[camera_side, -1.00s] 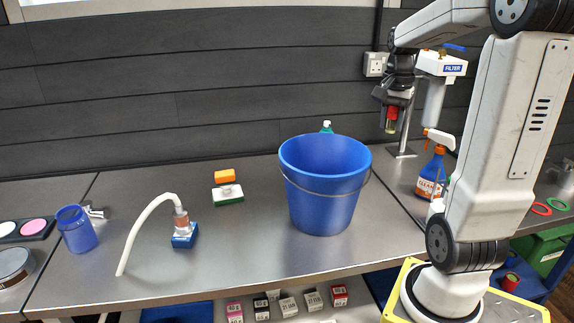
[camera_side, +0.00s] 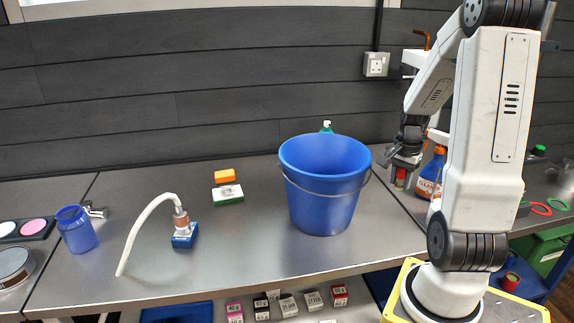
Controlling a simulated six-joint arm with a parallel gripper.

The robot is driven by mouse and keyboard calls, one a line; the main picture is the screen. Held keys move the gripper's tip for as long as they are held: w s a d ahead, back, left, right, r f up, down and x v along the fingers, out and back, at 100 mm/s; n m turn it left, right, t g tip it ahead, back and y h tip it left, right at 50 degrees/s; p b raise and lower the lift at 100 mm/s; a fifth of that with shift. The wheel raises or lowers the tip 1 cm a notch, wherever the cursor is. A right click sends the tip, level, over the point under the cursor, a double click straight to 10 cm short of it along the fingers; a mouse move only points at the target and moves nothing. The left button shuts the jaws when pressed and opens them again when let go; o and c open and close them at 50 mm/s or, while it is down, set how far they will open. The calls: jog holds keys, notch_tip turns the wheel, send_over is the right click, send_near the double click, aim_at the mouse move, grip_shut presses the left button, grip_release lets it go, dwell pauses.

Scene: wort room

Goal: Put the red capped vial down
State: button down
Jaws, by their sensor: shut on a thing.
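The red capped vial (camera_side: 400,178) is in my gripper (camera_side: 401,166), to the right of the blue bucket. My gripper points down and is shut on the vial. The vial hangs upright, low over the right part of the counter. Only a small part of it shows below the jaws. I cannot tell whether its bottom touches the counter.
The blue bucket (camera_side: 325,190) stands just left of my gripper. An orange spray bottle (camera_side: 430,174) stands close on the right, partly behind my arm. Green and red rings (camera_side: 541,209) lie further right. The grey counter (camera_side: 262,250) is clear in front of the sponges (camera_side: 228,193).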

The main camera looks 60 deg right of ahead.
jog(key=shift+f, duration=2)
jog(key=shift+f, duration=0.1)
send_over(390, 224)
jog(key=shift+f, duration=2.1)
jog(key=shift+f, duration=1.75)
jog(key=shift+f, duration=0.15)
jog(key=shift+c, duration=1.8)
grip_release()
